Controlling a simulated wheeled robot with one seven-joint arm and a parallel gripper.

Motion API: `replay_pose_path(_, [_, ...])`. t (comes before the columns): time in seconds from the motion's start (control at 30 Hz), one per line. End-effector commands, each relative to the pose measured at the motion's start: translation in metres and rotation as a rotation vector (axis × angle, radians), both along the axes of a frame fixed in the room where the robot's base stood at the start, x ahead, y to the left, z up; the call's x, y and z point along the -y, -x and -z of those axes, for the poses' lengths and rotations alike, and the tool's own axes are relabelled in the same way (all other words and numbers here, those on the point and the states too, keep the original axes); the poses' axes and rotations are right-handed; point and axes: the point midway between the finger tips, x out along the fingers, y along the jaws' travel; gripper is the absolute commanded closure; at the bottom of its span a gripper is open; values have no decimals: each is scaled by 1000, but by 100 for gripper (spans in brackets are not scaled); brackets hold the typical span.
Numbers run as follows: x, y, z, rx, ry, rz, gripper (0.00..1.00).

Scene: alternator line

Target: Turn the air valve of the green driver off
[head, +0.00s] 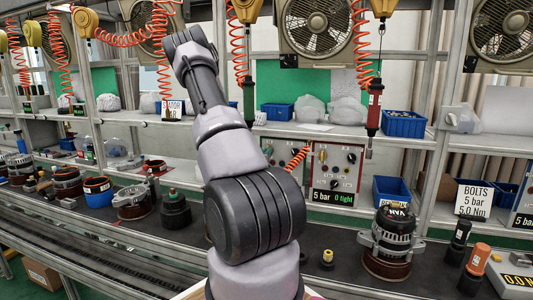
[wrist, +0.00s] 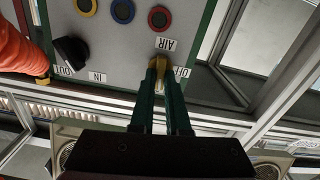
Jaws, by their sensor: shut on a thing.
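In the wrist view my gripper (wrist: 160,74) has its two green fingers closed around a brass-yellow valve handle (wrist: 158,64) on a grey panel with a green edge (wrist: 110,50). A label AIR (wrist: 166,44) is beside the handle and a label OFF (wrist: 183,71) is close to the right finger. The fingers hide part of the handle, so its exact angle is hard to tell. In the head view the green driver (head: 248,102) hangs upright on an orange coiled hose. My gripper and the valve are hidden behind my arm there.
In the wrist view a black knob (wrist: 71,50) with IN and OUT labels sits left of my fingers, beside an orange hose (wrist: 22,62). In the head view a red driver (head: 374,108) hangs right of my arm.

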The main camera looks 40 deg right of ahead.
Motion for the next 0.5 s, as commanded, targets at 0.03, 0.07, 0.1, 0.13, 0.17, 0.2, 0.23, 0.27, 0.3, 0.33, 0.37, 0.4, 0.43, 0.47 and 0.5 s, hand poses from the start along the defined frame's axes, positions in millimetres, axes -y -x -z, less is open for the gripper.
replay_pose_path(0.03, [-1,-1,0,-30,15,-3,100])
replay_pose_path(0.07, [-1,-1,0,-50,27,-2,100])
replay_pose_path(0.1, [-1,-2,0,-81,42,-4,100])
replay_pose_path(0.13, [-1,-2,0,-104,54,-3,100])
replay_pose_path(0.17, [-1,-1,0,-127,66,-3,100])
replay_pose_path(0.2, [-2,-2,1,-160,83,-3,100])
replay_pose_path(0.23, [-2,-2,1,-186,97,-3,100])
replay_pose_path(0.27, [-2,-2,1,-212,110,-3,100])
replay_pose_path(0.3, [-2,-2,1,-245,128,-3,100])
replay_pose_path(0.33, [-2,-2,1,-270,140,-2,100])
replay_pose_path(0.37, [-2,-2,1,-296,154,-3,100])
replay_pose_path(0.4, [-2,-3,1,-330,173,-3,100])
replay_pose_path(0.43, [-2,-2,1,-356,185,-2,100])
replay_pose_path(0.47, [-2,-2,1,-381,198,-2,100])
replay_pose_path(0.5, [-2,-3,1,-414,216,-3,100])
